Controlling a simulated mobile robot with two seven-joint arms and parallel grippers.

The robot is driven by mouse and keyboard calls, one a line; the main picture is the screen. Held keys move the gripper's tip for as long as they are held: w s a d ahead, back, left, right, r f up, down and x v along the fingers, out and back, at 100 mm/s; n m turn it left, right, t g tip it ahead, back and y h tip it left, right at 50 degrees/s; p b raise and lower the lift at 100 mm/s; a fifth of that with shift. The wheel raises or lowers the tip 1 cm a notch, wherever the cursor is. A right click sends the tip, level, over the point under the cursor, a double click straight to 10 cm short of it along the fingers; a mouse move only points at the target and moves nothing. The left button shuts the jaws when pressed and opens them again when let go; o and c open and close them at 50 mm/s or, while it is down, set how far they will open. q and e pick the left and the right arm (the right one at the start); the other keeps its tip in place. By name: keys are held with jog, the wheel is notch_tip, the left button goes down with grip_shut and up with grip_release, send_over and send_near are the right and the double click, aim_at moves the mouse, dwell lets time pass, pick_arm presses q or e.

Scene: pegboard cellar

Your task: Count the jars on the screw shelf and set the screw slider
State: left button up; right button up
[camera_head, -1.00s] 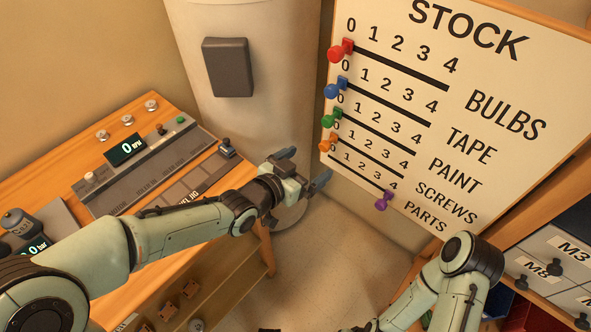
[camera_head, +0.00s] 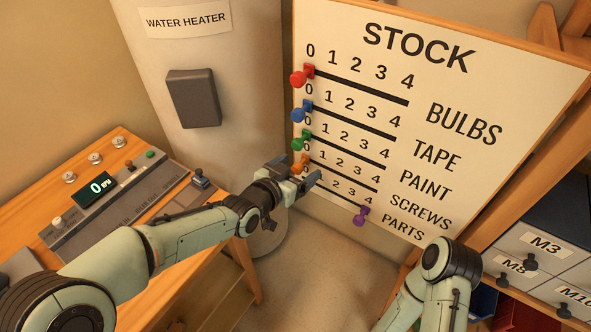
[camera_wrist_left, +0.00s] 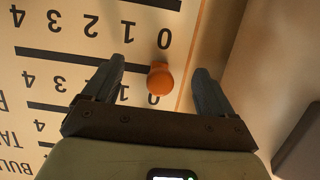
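The STOCK board (camera_head: 440,110) stands ahead with numbered slider rows. The orange knob (camera_head: 299,164) of the SCREWS row is at its 0 end. My left gripper (camera_head: 300,180) is at the board's lower left edge, close to this knob and partly over the lower rows. In the left wrist view the orange knob (camera_wrist_left: 160,80) shows between the two spread fingers of the gripper (camera_wrist_left: 160,68), with a gap on both sides. My right arm (camera_head: 442,275) is at lower right, and its gripper is out of view. No screw shelf or jars are in view.
Red (camera_head: 299,78), blue (camera_head: 300,113) and green (camera_head: 300,143) knobs sit at 0 above; the purple knob (camera_head: 361,215) is at 4 below. A workbench (camera_head: 40,205) is at left, the water heater (camera_head: 225,60) behind, labelled drawers (camera_head: 530,245) at right.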

pick_arm(q)
jog(key=c, duration=1.1)
jog(key=shift+s+d+b, duration=0.45)
jog(key=shift+d+b, duration=0.15)
jog(key=shift+s+d+b, duration=0.4)
jog(key=shift+d+b, duration=0.15)
jog(key=shift+d, duration=0.05)
jog(key=shift+s+d+p, duration=0.3)
jog(key=shift+s+d, duration=0.4)
jog(key=shift+d, duration=0.2)
jog(key=shift+s+d+p, duration=0.65)
jog(key=shift+s+d, duration=0.15)
jog(key=shift+d, duration=0.3)
jog(key=shift+s+d+p, duration=0.65)
jog(key=shift+s+d, duration=0.1)
jog(key=shift+d, duration=0.3)
jog(key=shift+s+d+p, duration=0.35)
jog(key=shift+s+d, duration=0.3)
jog(key=shift+d, duration=0.25)
jog(key=shift+s+d+p, duration=0.3)
jog(key=shift+s+d, duration=0.35)
jog(key=shift+d, duration=0.25)
jog(key=shift+s+d+p, duration=0.35)
jog(key=shift+s+d, duration=0.3)
jog(key=shift+d, duration=0.25)
jog(key=o, duration=1.5)
jog(key=shift+o, duration=0.2)
jog(key=shift+s+a, duration=0.25)
